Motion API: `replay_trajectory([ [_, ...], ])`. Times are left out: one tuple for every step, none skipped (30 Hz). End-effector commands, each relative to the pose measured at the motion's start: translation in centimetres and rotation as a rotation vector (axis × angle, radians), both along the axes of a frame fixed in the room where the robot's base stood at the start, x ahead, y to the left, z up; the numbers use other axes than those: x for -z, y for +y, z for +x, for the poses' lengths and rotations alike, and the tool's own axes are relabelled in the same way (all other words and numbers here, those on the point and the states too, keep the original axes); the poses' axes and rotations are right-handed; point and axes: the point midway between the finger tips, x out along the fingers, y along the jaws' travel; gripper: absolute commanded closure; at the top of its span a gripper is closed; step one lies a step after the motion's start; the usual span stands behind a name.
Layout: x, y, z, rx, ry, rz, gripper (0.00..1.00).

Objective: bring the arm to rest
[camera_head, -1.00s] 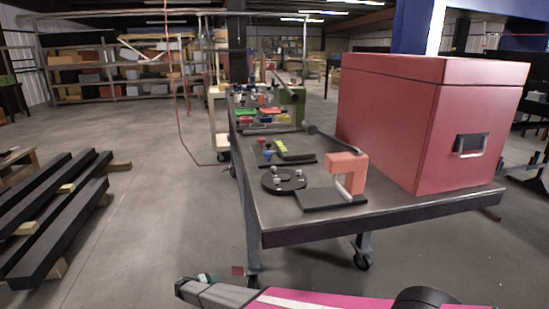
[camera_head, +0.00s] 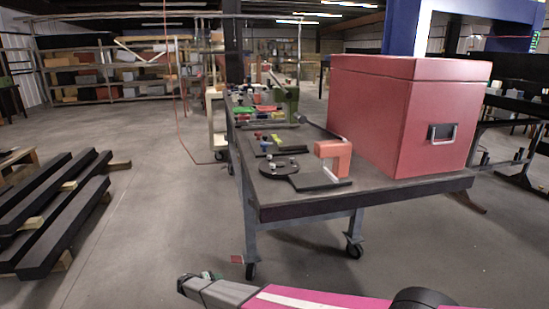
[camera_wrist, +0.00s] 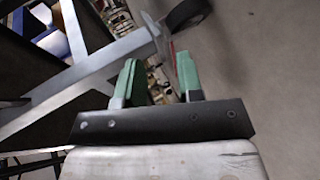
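My arm (camera_head: 325,300), pink with a white stripe, reaches left along the bottom edge of the head view. It is low, in front of the cart and clear of its top. My gripper (camera_wrist: 160,65) shows in the wrist view with two green fingers apart and nothing held between them. In the head view, the end of my arm is at the bottom, left of the cart's near legs, and the fingers are small there. The wrist view looks past the fingers at the floor, a dark wheel and grey metal bars.
A wheeled cart (camera_head: 330,204) carries a red chest (camera_head: 385,115), an orange bracket-like block (camera_head: 335,149), a dark round disc (camera_head: 272,170) and several small parts. Dark beams (camera_head: 62,228) lie on the floor at left. The floor between is open.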

Motion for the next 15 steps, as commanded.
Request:
replay_trajectory([
  [-0.8,-1.2,0.0,0.013,0.012,0.008,0.66],
  [-1.0,-1.7,0.1,0.020,0.018,0.013,0.66],
  [-1.5,-2.5,0.1,0.031,0.030,0.020,0.66],
  [-1.9,-3.1,0.2,0.040,0.038,0.028,0.66],
  [-2.3,-3.8,0.2,0.048,0.048,0.034,0.66],
  [-2.9,-4.8,0.3,0.062,0.061,0.044,0.66],
  [-3.3,-5.5,0.3,0.071,0.072,0.052,0.66],
  [-3.8,-6.3,0.4,0.082,0.081,0.060,0.66],
  [-4.5,-7.4,0.4,0.096,0.097,0.073,0.66],
  [-5.0,-8.3,0.4,0.108,0.109,0.082,0.66],
  [-5.6,-9.3,0.3,0.121,0.122,0.094,0.66],
  [-6.5,-10.8,0.3,0.138,0.142,0.112,0.66],
  [-7.2,-11.9,0.2,0.152,0.155,0.127,0.66],
  [-8.0,-13.2,0.1,0.168,0.172,0.145,0.66],
  [-9.2,-15.1,-0.2,0.190,0.195,0.171,0.66],
])
